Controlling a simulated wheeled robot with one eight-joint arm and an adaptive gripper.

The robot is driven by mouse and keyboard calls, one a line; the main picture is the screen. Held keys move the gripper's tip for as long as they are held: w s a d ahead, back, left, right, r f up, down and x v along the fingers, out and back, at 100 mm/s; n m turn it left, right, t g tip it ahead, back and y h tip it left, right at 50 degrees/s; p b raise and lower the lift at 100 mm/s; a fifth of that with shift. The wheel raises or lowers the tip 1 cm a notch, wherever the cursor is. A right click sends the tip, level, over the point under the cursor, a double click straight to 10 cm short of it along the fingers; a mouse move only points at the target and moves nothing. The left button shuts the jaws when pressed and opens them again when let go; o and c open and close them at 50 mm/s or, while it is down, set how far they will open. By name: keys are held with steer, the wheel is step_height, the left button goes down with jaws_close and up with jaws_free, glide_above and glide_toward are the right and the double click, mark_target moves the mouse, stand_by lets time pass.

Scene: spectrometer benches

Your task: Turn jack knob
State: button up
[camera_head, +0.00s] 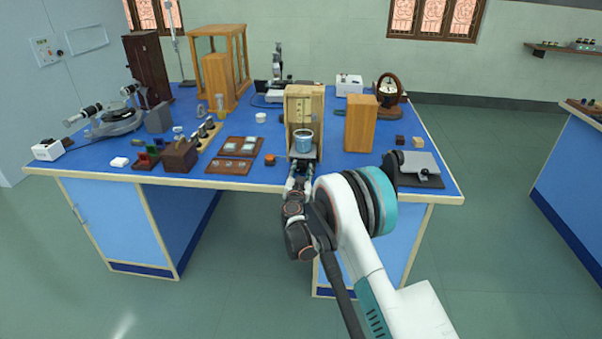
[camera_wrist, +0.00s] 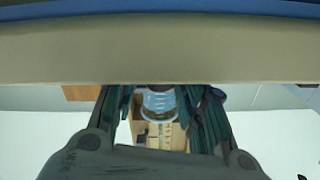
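A glass beaker of pale blue liquid (camera_head: 304,141) stands upright in front of a light wooden box frame (camera_head: 304,103), on a small jack platform (camera_head: 303,155) near the bench's front edge. The jack's lower part and knob are mostly hidden by my gripper (camera_head: 298,176), which reaches in from the front. In the wrist view my gripper (camera_wrist: 157,98) has its two fingers apart, with the beaker (camera_wrist: 158,103) showing beyond the gap. A small dark part shows between the fingertips at the pale band; I cannot tell whether it is the knob or whether the fingers touch it.
The blue bench (camera_head: 235,204) has a pale front edge. An orange-brown block (camera_head: 361,124) stands right of the box, and a grey plate device (camera_head: 417,168) sits near my arm. A small orange object (camera_head: 269,159) and brown trays (camera_head: 236,146) lie to the left.

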steer(key=c, duration=0.8)
steer(key=n, duration=0.4)
steer(key=shift+n, duration=0.4)
steer(key=o, duration=0.8)
